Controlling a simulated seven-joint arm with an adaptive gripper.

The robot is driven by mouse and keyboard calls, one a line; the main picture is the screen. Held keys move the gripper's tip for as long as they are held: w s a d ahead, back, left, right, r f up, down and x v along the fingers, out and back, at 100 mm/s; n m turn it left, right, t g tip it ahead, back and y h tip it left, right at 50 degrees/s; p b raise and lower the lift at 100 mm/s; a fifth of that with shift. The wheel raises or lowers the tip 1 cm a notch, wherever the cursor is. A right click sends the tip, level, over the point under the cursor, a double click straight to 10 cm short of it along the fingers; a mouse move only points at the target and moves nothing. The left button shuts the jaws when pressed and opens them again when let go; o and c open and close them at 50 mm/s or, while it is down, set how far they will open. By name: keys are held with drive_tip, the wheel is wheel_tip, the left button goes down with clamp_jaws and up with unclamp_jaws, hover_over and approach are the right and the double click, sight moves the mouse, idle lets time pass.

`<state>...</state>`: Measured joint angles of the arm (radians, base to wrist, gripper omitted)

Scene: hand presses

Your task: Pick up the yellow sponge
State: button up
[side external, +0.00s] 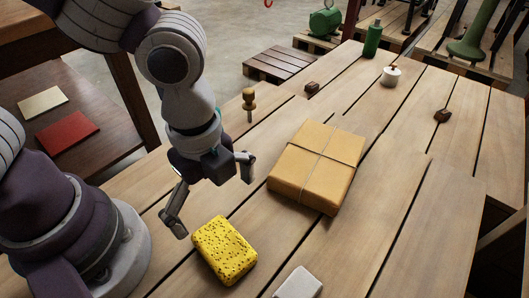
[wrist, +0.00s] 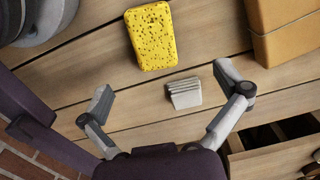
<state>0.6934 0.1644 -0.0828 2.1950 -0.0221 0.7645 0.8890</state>
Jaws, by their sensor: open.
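The yellow sponge (side external: 224,250) lies flat on the slatted wooden table, near the front in the side external view. It is a rectangular block with dark pores. In the wrist view the sponge (wrist: 152,36) is at the top centre, beyond the fingertips. My gripper (side external: 213,199) is open and empty, above the table and behind the sponge in the side external view. In the wrist view its two fingers (wrist: 160,85) are spread wide, and the sponge is not between them.
A brown tied parcel (side external: 317,167) lies right of my gripper. A pale block (side external: 299,284) lies right of the sponge. A wooden-handled tool (side external: 249,104), a white pot (side external: 390,77) and a green bottle (side external: 373,39) stand farther back. Bare planks surround the sponge.

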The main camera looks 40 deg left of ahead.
sight(222, 244)
drive_tip(key=shift+m, duration=0.4)
drive_tip(key=f, duration=0.7)
drive_tip(key=s+f, duration=0.1)
drive_tip(key=f, duration=0.3)
drive_tip(key=shift+d, duration=0.1)
drive_tip(key=c, duration=0.9)
